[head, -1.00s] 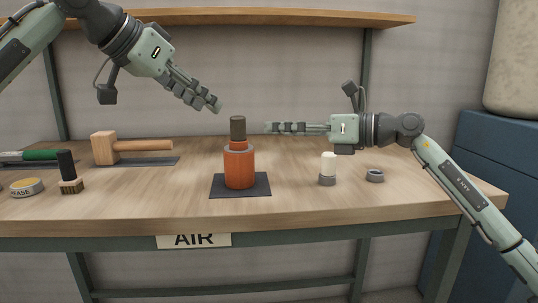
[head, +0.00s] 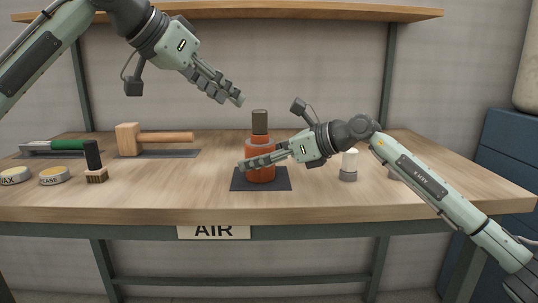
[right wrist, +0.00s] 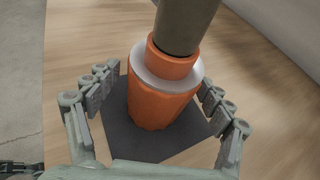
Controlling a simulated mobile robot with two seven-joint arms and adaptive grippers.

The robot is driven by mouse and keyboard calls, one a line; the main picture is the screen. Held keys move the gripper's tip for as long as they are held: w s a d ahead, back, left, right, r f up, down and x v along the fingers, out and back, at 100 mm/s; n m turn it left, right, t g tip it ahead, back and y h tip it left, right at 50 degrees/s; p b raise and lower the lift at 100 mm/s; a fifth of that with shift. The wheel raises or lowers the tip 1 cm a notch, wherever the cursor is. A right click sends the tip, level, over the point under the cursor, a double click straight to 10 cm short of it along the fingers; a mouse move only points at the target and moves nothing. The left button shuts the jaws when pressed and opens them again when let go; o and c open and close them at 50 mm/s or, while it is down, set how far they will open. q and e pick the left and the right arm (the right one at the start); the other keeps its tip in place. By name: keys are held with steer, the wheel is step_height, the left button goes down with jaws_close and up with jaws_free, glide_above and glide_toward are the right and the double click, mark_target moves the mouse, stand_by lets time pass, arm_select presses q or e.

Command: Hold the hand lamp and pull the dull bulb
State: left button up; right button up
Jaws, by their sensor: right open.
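The hand lamp, an orange body (head: 262,175) with a pale ring and a dark dull bulb (head: 260,122) on top, stands upright on a dark square mat (head: 278,186). My right gripper (head: 250,164) is in front of the lamp in the head view and hides part of its body. In the right wrist view, the orange body (right wrist: 158,100) lies between the spread fingers of the right gripper (right wrist: 160,108), with gaps on both sides. My left gripper (head: 236,98) is above and left of the bulb, apart from it; its finger gap is edge-on.
A white bulb (head: 349,160) stands in a grey holder right of the lamp. A wooden mallet (head: 130,139), a brush (head: 95,165), tins (head: 54,176) and a green-handled tool (head: 65,145) lie at the left. A shelf (head: 300,11) runs above the bench (head: 170,200).

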steer(key=shift+c, duration=0.5)
steer(key=c, duration=1.6)
steer(key=o, duration=1.7)
